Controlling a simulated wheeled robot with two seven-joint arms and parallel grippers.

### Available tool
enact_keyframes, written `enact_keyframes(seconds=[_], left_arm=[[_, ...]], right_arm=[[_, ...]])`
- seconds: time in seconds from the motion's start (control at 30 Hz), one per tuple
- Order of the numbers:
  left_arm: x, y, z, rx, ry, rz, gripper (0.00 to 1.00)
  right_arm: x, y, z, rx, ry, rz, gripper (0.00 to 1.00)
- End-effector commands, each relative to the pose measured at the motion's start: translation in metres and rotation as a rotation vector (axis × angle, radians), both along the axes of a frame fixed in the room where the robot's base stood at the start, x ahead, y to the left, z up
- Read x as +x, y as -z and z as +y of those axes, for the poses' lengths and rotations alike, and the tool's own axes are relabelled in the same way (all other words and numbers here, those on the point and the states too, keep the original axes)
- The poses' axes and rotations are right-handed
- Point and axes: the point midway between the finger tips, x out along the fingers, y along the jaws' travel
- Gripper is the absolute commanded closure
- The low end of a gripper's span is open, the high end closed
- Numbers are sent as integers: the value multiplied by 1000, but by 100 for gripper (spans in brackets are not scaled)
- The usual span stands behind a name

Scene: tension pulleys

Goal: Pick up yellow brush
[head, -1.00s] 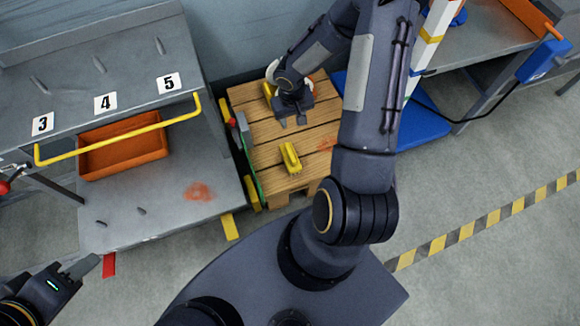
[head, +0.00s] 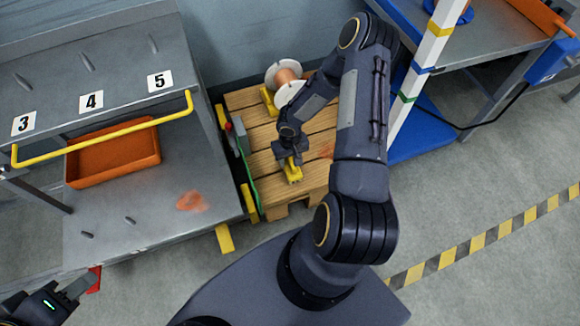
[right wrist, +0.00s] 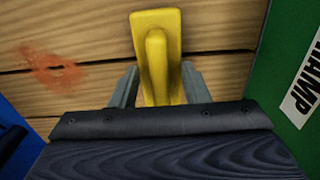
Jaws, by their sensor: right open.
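The yellow brush (head: 294,173) lies on the wooden pallet (head: 272,132). In the right wrist view the brush (right wrist: 157,55) lies between the two fingers, with a raised yellow handle toward the camera. My right gripper (head: 290,162) is open over the brush; in the right wrist view its fingers (right wrist: 160,88) stand on either side with gaps visible. The near end of the brush is hidden by the gripper body. My left gripper (head: 78,287) is at the lower left, far from the brush; its finger gap is not clear.
A spool (head: 287,77) with white flanges stands at the back of the pallet. A green panel (right wrist: 292,70) borders the pallet. An orange bin (head: 113,157) sits on the grey shelf unit at left. A striped post (head: 420,75) stands right of my right arm.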

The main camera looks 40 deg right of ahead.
Motion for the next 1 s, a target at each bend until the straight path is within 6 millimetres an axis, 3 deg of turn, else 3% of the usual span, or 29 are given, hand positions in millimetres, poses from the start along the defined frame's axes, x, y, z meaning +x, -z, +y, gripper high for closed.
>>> enact_keyframes(seconds=[0.2, 0.53, 1.0], left_arm=[[0, 0, 0, 0, 0, 0, 62], [0, 0, 0, 0, 0, 0, 62], [0, -4, 0, 0, 0, 0, 62]], right_arm=[[0, 0, 0, 0, 1, 0, 58], [0, 0, 0, 0, 1, 0, 100], [1, -10, -1, -2, 1, -2, 100]])
